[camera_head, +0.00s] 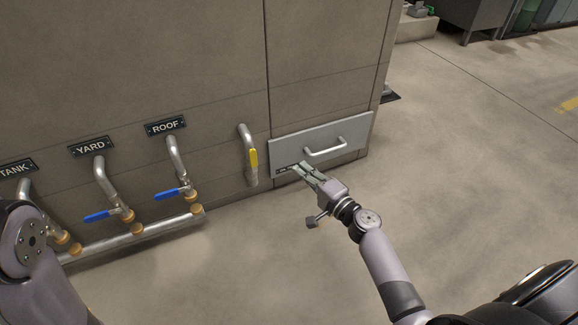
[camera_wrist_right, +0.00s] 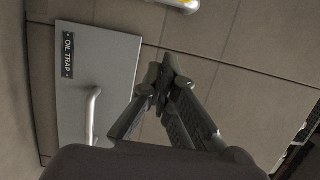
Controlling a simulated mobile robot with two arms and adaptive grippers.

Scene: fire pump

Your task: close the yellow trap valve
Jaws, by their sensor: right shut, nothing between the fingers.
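The yellow trap valve handle (camera_head: 253,158) sits on a short grey pipe (camera_head: 246,137) that comes out of the wall and bends down. The handle lies roughly along the pipe. My right gripper (camera_head: 299,168) is shut and empty, to the right of the valve and in front of the lower part of a grey panel. In the right wrist view its fingertips (camera_wrist_right: 163,82) are together. A pipe end (camera_wrist_right: 184,4) with a bit of yellow shows at that view's top edge, apart from the fingers. My left gripper is out of view.
The grey OIL TRAP panel (camera_head: 350,130) has a bar handle (camera_head: 325,148), close to my right gripper. Several pipes with blue levers (camera_head: 169,192) join a low horizontal pipe (camera_head: 160,228) on the left. The floor at right is open.

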